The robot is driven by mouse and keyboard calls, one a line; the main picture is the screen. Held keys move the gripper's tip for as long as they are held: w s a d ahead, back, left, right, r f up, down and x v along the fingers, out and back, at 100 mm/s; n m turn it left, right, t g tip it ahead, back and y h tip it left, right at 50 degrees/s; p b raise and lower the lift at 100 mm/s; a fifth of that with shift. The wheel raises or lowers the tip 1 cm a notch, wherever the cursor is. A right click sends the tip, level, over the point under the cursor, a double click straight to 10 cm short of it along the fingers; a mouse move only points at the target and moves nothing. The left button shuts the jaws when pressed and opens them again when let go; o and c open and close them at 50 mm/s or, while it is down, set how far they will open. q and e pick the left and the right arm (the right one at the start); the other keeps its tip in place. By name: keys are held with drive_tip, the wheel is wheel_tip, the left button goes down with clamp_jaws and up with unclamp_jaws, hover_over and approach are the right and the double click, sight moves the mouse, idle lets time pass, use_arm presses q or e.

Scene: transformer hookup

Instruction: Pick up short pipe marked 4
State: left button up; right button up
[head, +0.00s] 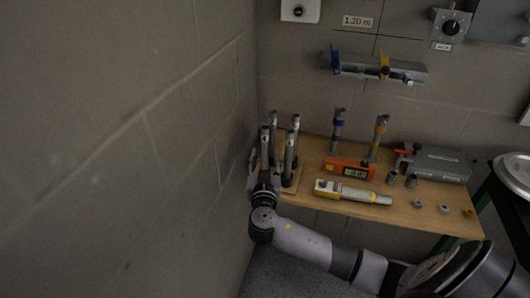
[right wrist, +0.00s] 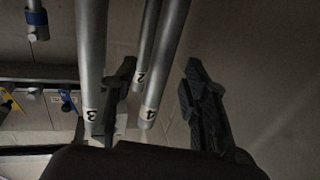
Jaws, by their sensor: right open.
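The short pipe marked 4 (head: 265,146) stands upright in the wooden holder (head: 292,186) at the left end of the table, a grey tube with its label near the top. My right gripper (head: 263,166) is open around its lower part in the head view. In the right wrist view, upside down, pipe 4 (right wrist: 166,65) lies between the two spread fingers of the right gripper (right wrist: 161,64), with gaps beside it. Whether a finger touches it cannot be told. My left gripper is not in view.
Pipe 3 (right wrist: 92,55) and pipe 2 (right wrist: 146,45) stand close beside it. The wall (head: 225,130) is close on the left. An orange meter (head: 350,169), a yellow-grey tool (head: 352,192) and several small fittings lie to the right on the table (head: 425,218).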

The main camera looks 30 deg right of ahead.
sight(265, 156)
drive_tip(key=x, duration=0.3)
drive_tip(key=shift+w+d+f, duration=0.1)
clamp_jaws()
idle(0.4)
